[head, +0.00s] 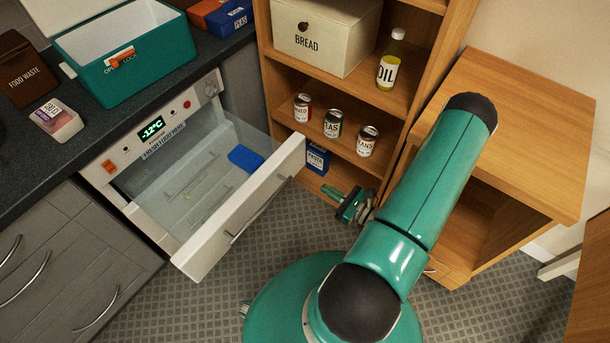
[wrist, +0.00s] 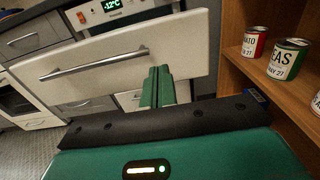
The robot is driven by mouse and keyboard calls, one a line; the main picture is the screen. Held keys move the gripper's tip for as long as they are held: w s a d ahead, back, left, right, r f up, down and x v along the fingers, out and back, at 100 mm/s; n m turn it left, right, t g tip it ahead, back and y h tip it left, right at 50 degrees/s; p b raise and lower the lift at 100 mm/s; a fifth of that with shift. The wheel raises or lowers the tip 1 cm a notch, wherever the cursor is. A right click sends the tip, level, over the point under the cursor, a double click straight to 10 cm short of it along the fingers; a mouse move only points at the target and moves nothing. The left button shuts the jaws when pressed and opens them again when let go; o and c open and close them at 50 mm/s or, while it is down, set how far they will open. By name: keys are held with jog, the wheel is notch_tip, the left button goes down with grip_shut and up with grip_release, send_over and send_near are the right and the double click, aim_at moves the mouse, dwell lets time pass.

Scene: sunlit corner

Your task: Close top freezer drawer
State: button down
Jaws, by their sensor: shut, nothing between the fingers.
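The top freezer drawer (head: 240,215) is pulled out from the white freezer front (head: 165,125). Its clear bin holds a blue item (head: 246,158). In the wrist view the drawer front (wrist: 125,60) stands ahead with its long metal handle (wrist: 95,62). My gripper (head: 330,190) is shut and empty, to the right of the drawer front in the head view. In the wrist view its green fingers (wrist: 158,75) overlap the right part of the drawer front, right of the handle. I cannot tell whether they touch it.
A wooden shelf (head: 375,95) with cans, an oil bottle (head: 391,60) and a bread box (head: 325,35) stands right of the freezer. A blue pasta box (head: 316,158) is near the drawer's right end. Grey cabinets (head: 70,250) are at left.

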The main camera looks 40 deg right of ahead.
aim_at(286, 165)
jog(key=x, duration=1.3)
jog(key=shift+w+a, duration=0.15)
jog(key=shift+w, duration=0.2)
